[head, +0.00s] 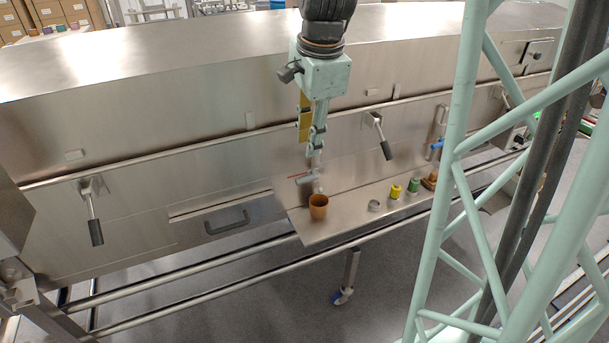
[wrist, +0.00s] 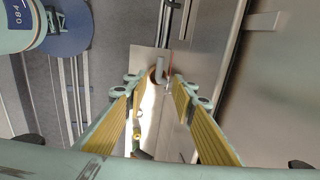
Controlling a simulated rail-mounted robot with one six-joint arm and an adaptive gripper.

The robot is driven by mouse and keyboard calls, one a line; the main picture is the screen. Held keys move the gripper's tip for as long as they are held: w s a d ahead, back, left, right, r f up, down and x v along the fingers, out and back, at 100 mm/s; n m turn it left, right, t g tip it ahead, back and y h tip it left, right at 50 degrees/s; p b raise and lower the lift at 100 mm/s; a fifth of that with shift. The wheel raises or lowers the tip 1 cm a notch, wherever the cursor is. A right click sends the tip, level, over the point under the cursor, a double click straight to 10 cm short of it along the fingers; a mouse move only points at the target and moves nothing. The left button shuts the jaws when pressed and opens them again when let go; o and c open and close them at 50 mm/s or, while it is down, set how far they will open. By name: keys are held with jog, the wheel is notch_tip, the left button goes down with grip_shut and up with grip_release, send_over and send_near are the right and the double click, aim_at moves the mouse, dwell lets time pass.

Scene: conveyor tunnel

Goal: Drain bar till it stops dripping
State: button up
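A short grey bar (head: 305,178) with a thin red strip beside it is at the tunnel front, above a shelf (head: 340,213). An orange-brown cup (head: 318,207) stands upright on the shelf, just below the bar. My gripper (head: 317,152) points down from above, with its tips just above the bar. In the wrist view my gripper (wrist: 156,80) has its two yellow-padded fingers apart. The grey bar (wrist: 160,68) shows between and beyond the tips, with clear gaps on both sides. The cup (wrist: 152,76) is partly hidden behind it. Drips are too small to make out.
A metal ring (head: 374,205), a yellow cylinder (head: 396,192), a green cylinder (head: 413,185) and a brown item (head: 430,180) line the shelf to the right. Lever handles (head: 381,138) stick out of the tunnel wall. A pale green lattice frame (head: 465,160) crosses the right side.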

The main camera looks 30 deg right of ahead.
aim_at(304, 178)
jog(key=shift+w+d+f+b, duration=0.1)
jog(key=shift+w+f+b, duration=0.3)
jog(key=shift+f, duration=1.8)
jog(key=shift+w+d+f+b, duration=0.1)
jog(key=shift+w+f+b, duration=0.3)
jog(key=shift+f, duration=1.75)
jog(key=shift+w+d+f+b, duration=0.1)
jog(key=shift+w+f+b, duration=0.3)
jog(key=shift+f, duration=1.8)
jog(key=shift+w, duration=0.1)
grip_shut()
